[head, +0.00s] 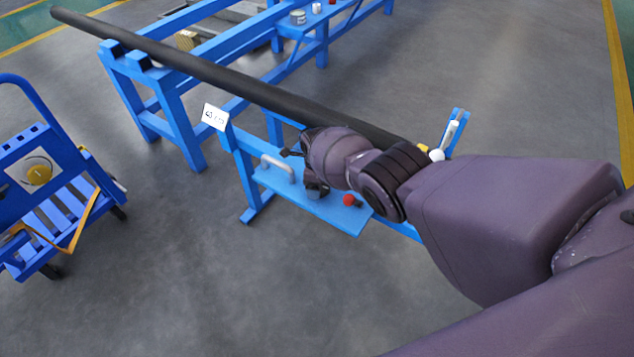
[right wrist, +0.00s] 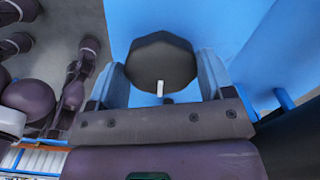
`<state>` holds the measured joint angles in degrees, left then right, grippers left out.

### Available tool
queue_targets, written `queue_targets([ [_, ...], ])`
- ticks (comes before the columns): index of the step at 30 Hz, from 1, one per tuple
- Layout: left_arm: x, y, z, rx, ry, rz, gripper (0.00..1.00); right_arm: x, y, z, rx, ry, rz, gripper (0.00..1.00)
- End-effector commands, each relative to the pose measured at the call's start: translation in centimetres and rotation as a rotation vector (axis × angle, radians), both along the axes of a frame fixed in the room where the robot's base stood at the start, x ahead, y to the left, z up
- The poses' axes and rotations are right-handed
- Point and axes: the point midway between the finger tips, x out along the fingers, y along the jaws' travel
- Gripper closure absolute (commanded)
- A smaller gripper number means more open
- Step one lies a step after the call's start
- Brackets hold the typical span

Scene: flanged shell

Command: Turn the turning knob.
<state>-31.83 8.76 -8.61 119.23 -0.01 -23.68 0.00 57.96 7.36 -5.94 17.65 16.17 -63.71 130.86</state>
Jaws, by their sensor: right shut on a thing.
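The turning knob (right wrist: 163,55) is a dark, many-sided disc with a short white mark near its lower edge, on a blue panel in the right wrist view. My right gripper (right wrist: 160,72) has one finger on each side of the knob and is shut on it. In the head view my right arm reaches in from the right, and my right gripper (head: 314,186) is at the blue panel (head: 340,218). My wrist hides much of the knob there. My left gripper is not in view.
A silver handle (head: 278,167) and a red ball knob (head: 349,200) sit on the panel beside my gripper. A long dark pipe (head: 230,83) runs behind it on blue stands. A blue cart (head: 60,160) stands at left. The floor in front is clear.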

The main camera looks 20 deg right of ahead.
Motion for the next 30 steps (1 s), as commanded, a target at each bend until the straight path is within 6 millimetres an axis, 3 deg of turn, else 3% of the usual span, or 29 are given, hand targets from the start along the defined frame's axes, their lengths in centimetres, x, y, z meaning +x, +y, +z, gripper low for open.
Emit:
queue_targets([
  [23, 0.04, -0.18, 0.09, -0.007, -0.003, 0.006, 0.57, -0.11, -0.02, -0.13, -0.001, 0.004, -0.099, 0.49],
  [24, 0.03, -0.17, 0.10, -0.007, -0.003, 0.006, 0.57, -0.11, -0.02, -0.13, -0.001, 0.004, -0.099, 0.21],
  [28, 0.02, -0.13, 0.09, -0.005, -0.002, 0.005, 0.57, -0.06, -0.03, -0.08, -0.001, 0.003, -0.099, 0.01],
  [30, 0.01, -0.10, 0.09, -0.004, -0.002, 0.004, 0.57, -0.03, -0.03, -0.06, 0.000, 0.001, -0.098, 0.00],
])
